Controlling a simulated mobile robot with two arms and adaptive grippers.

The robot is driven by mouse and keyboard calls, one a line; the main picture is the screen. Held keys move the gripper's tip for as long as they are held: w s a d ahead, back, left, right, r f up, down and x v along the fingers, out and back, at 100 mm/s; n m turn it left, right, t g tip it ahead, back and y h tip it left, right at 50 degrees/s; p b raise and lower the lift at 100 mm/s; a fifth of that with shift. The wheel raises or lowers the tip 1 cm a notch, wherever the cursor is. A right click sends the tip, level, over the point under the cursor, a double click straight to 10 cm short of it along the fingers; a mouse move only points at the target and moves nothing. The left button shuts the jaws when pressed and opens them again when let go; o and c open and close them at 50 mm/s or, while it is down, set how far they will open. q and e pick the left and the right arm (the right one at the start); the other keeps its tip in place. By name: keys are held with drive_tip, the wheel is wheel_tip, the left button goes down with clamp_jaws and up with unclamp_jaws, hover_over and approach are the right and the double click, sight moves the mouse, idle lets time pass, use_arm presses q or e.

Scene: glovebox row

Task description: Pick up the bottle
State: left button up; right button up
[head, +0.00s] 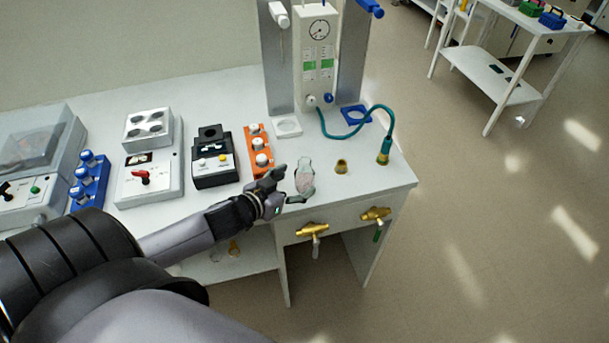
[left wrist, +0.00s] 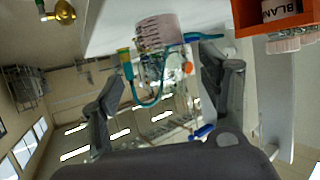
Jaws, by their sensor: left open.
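A clear, pinkish bottle (head: 304,174) stands on the white bench near its front edge, right of the orange rack. In the left wrist view the bottle (left wrist: 158,32) shows at the top, with markings on its see-through wall. My left gripper (head: 292,184) is open and empty at the bottle's near left side. Its two fingers spread to either side in the left wrist view (left wrist: 162,85), with the bottle beyond the gap between them. I cannot tell whether a finger touches it. My right gripper is not in view.
An orange rack (head: 253,142) with white-capped bottles stands close left of the gripper. A small brass fitting (head: 341,166) and a teal hose (head: 350,133) lie to the right. Brass valves (head: 312,229) jut from the bench front. A black device (head: 213,160) stands farther left.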

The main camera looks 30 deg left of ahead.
sight(298, 176)
use_arm(q)
drive_tip(key=shift+w, duration=0.5)
drive_tip(key=x, duration=0.1)
drive_tip(key=p+x, duration=0.1)
drive_tip(key=x, duration=0.1)
drive_tip(key=shift+w+a, duration=0.2)
drive_tip(key=shift+a, duration=0.05)
drive_tip(key=shift+w+d+f+p, duration=0.1)
drive_tip(key=shift+w+f+p, duration=0.25)
drive_tip(key=shift+w, duration=0.1)
drive_tip(key=shift+s, duration=0.1)
drive_tip(key=shift+c, duration=0.4)
drive_tip(key=c, duration=1.2)
drive_tip(key=shift+c, duration=0.5)
drive_tip(key=shift+r, duration=0.25)
